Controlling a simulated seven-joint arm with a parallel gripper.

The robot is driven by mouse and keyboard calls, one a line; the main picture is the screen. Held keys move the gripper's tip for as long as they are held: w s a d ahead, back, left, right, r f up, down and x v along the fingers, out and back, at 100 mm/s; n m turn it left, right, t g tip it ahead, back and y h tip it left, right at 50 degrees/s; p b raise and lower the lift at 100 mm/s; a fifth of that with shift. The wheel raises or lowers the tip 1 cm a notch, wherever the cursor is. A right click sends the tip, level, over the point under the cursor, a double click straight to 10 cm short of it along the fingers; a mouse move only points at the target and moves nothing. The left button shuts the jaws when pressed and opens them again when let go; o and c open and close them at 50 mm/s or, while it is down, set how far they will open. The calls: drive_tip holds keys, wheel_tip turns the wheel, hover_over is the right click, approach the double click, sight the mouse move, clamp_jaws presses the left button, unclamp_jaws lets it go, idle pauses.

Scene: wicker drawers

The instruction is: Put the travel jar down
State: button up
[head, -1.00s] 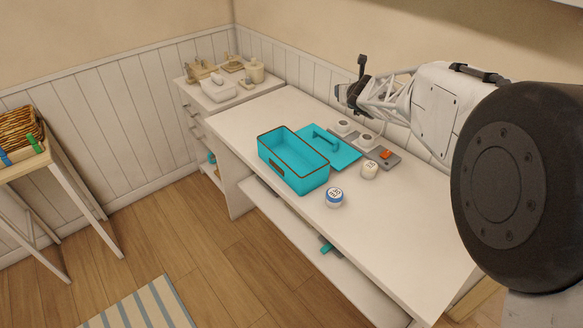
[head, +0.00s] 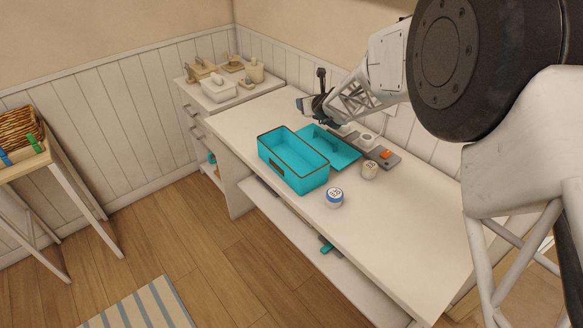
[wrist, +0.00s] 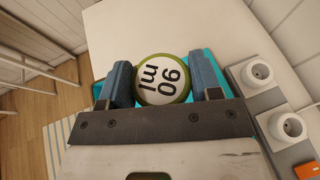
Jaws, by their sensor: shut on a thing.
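In the wrist view the travel jar (wrist: 161,78), round with an olive rim and a white "90 ml" top, is between the two blue fingers of my gripper (wrist: 161,84). My gripper is shut on it. In the head view my gripper (head: 306,106) is over the back of the desk, near the teal lid (head: 338,155). The held jar cannot be made out there. In the wrist view, teal shows behind the jar; the gap below the jar cannot be judged.
A teal open box (head: 292,165) stands on the white desk (head: 400,215). A blue-topped jar (head: 334,198) and a cream jar (head: 370,170) stand to its right. A grey strip with white sockets (head: 366,141) and an orange switch (head: 386,154) lies behind. The front right desk is clear.

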drive_tip(key=s+a+f+n+g+y, duration=0.1)
drive_tip(key=s+a+f+n+y, duration=0.1)
drive_tip(key=a+f, duration=0.5)
drive_tip(key=shift+s+a+n+g+y, duration=0.25)
drive_tip(key=shift+a+n+g+y, duration=0.05)
drive_tip(key=shift+a, duration=1.75)
drive_tip(key=shift+f, duration=0.1)
hover_over(271, 142)
drive_tip(key=s+d, duration=0.3)
drive_tip(key=shift+w+a+f, duration=0.1)
drive_tip(key=shift+a+f, duration=0.05)
drive_tip(key=shift+f, duration=2.85)
drive_tip(key=shift+f, duration=1.9)
